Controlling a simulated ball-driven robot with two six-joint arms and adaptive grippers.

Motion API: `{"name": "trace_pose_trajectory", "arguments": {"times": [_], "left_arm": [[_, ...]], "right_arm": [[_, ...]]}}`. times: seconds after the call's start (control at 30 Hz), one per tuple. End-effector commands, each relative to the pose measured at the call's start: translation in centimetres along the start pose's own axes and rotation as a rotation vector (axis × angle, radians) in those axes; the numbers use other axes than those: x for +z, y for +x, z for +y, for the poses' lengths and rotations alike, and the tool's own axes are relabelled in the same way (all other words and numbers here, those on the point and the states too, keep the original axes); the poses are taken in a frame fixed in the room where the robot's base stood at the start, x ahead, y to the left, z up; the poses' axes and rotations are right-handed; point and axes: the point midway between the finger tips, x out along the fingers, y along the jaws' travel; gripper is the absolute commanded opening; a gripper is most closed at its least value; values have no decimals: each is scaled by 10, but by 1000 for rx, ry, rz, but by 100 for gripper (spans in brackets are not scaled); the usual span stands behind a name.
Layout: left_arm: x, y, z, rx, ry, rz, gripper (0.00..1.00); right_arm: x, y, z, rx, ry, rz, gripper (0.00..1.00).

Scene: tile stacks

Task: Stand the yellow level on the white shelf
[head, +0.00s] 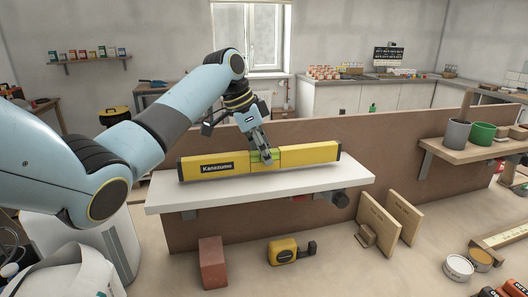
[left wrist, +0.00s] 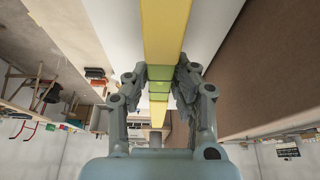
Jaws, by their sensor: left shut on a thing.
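The yellow level (head: 314,154) with a black label and a green vial shows in the head view, lying lengthwise along the white shelf (head: 180,195) with its labelled side facing me. Its lower edge is at the shelf top; I cannot tell whether it touches. My left gripper (head: 262,155) is over the level's middle and is shut on it. In the left wrist view my left gripper (left wrist: 160,75) has a finger on each side of the yellow level (left wrist: 166,25) at the green vial, with the white shelf (left wrist: 120,25) beyond. My right gripper is not in view.
A brown panel (head: 400,135) stands behind the white shelf. A wooden shelf (head: 470,150) at the right holds a grey cup (head: 456,134) and a green cup (head: 482,134). Below are a red block (head: 212,262), a yellow tape measure (head: 291,250) and wooden boards (head: 378,220).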

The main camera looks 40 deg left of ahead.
Motion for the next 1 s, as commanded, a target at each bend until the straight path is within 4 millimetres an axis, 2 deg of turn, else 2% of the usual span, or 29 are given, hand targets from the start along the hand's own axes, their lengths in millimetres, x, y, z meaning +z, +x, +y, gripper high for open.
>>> {"name": "trace_pose_trajectory", "arguments": {"times": [0.77,0.8,1.0], "left_arm": [[4,10,0,-1,1,1,0],[4,10,0,-1,1,1,26],[4,10,0,-1,0,1,51]], "right_arm": [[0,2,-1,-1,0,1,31],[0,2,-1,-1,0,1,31],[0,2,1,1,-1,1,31]]}}
